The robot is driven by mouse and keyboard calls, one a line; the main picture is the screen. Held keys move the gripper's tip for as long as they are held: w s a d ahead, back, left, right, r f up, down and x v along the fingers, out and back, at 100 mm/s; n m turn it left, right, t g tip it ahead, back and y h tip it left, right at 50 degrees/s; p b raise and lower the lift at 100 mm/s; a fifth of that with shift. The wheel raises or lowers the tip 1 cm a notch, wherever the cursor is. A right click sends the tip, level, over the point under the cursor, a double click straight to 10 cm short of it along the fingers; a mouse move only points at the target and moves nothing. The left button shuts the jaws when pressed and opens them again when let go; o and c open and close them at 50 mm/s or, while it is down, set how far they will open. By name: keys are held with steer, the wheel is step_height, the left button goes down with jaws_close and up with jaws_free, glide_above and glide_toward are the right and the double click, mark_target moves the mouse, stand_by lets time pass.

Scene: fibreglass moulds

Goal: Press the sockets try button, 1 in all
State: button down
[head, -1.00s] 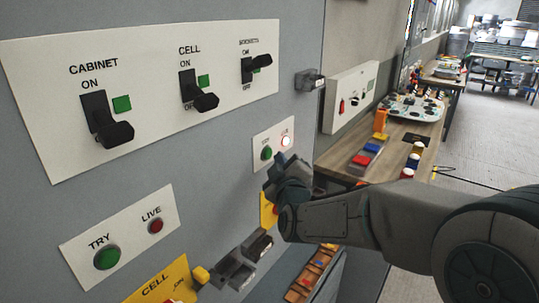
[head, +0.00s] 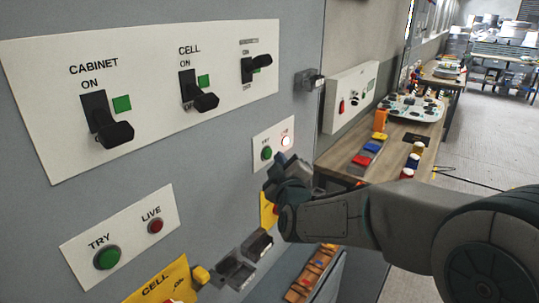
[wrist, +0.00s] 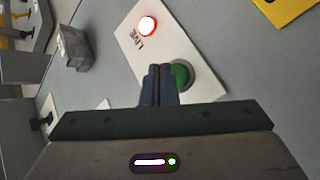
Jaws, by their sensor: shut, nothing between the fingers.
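The small white panel at the right of the grey cabinet front carries a green try button (head: 266,153) and a live lamp (head: 286,141), which glows white with a red rim. In the wrist view the green button (wrist: 183,73) lies just right of my fingertips, partly covered by them, and the lit live lamp (wrist: 147,26) is above. My gripper (head: 268,186) is shut and empty, close in front of the panel's lower edge; it also shows in the wrist view (wrist: 159,70). I cannot tell whether the fingertips touch the button. The sockets switch (head: 259,63) has its lever up.
Cabinet (head: 108,125) and cell (head: 200,96) switches have levers down. Another try button (head: 107,257) and a dark red live lamp (head: 155,226) sit lower left. A dark latch (head: 310,80) juts out above the small panel. A workbench (head: 432,150) stands at right.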

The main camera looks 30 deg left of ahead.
steer(key=shift+a, duration=0.1)
steer(key=shift+a+b, duration=0.35)
steer(key=shift+a, duration=0.4)
stand_by(0.7)
steer(key=shift+d, duration=0.1)
steer(key=shift+d+b, duration=0.75)
steer(key=shift+b, duration=0.1)
steer(key=d+b, duration=0.2)
steer(key=d, duration=0.1)
steer(key=d+b, duration=0.1)
steer(key=d, duration=0.1)
steer(key=shift+s, duration=0.25)
